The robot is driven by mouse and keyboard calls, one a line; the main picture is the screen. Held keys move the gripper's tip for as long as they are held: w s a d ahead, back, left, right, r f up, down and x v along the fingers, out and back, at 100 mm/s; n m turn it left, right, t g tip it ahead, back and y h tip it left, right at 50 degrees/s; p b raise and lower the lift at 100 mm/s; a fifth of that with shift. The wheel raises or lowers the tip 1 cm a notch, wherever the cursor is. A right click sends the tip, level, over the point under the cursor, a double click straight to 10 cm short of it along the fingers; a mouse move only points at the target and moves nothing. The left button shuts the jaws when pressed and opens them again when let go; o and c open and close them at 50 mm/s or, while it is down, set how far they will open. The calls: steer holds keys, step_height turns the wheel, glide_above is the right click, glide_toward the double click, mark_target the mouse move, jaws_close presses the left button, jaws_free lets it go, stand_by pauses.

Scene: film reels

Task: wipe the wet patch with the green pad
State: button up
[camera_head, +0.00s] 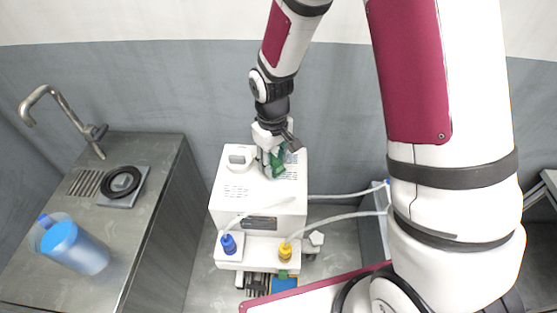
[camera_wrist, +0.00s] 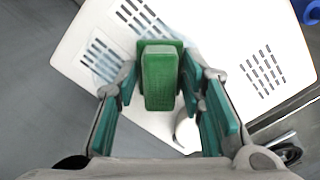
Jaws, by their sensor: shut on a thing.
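The green pad (camera_wrist: 161,78) is a block held between the two teal fingers of my gripper (camera_wrist: 160,92) in the wrist view. My gripper (camera_head: 270,160) is shut on it, over the top of the white machine (camera_head: 228,205) in the head view. A pale bluish, glossy patch (camera_wrist: 103,60) that looks like the wet patch lies on the white top, left of the pad, across some vent slots. I cannot tell whether the pad touches the top. In the head view my gripper hides part of the top, and the patch is not clear there.
A counter (camera_head: 150,205) on the left bears a tap (camera_head: 62,98), a black round part (camera_head: 121,181) and a blue jug (camera_head: 76,246).

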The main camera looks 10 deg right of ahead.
mark_target(302, 176)
steer(key=shift+w+a, duration=0.2)
steer(key=shift+a, duration=0.4)
steer(key=shift+w+a, duration=0.2)
steer(key=shift+a, duration=0.4)
steer(key=shift+s+a, duration=0.25)
steer(key=shift+s, duration=0.55)
steer(key=shift+s+d+f+p, duration=0.1)
steer(key=shift+s+d+p, duration=0.1)
steer(key=shift+d, duration=0.4)
steer(key=shift+s+d+r+p, duration=0.1)
steer(key=shift+s+d+p, duration=0.15)
steer(key=shift+d, duration=0.3)
steer(key=shift+s+d+f+p, duration=0.1)
steer(key=shift+s+d+p, duration=0.1)
steer(key=shift+d, duration=0.4)
steer(key=shift+s+d+p, duration=0.2)
steer(key=shift+d+p, duration=0.05)
steer(key=shift+d, duration=0.45)
steer(key=shift+s+d+p, duration=0.2)
steer(key=shift+d+p, duration=0.05)
steer(key=shift+d, duration=0.45)
steer(key=shift+s+d+p, duration=0.2)
steer(key=shift+s+d, duration=0.1)
steer(key=shift+d, duration=0.55)
steer(key=shift+s+d+p, duration=0.2)
steer(key=shift+s+d, duration=0.05)
steer(key=shift+d, duration=0.55)
steer(key=shift+w+r+p, duration=0.1)
steer(key=shift+r+p, duration=1.25)
steer(key=shift+r, duration=1.65)
